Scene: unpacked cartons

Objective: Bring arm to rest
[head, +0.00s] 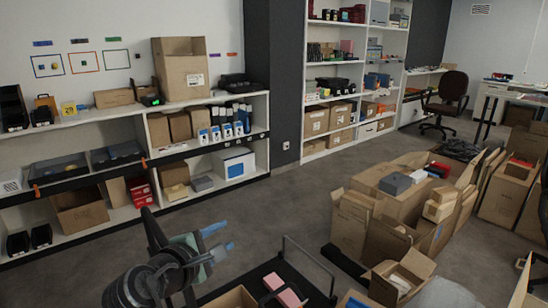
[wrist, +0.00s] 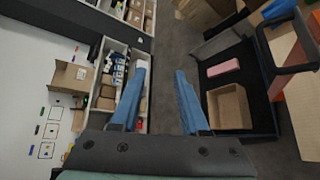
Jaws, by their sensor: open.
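My gripper (head: 222,239) is at the lower middle of the head view, with its blue fingers pointing right and held above the floor. In the wrist view my gripper (wrist: 160,98) shows two blue fingers wide apart with nothing between them. Beyond them lie bare grey floor and the shelf. Part of my arm is folded at the bottom of the head view.
A black cart (wrist: 260,68) with an open carton (wrist: 228,106) and a pink block (wrist: 223,67) is near my gripper. A low white shelf (head: 110,222) with boxes runs along the left wall. Cartons (head: 355,218) crowd the right. Floor (head: 255,210) between is clear.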

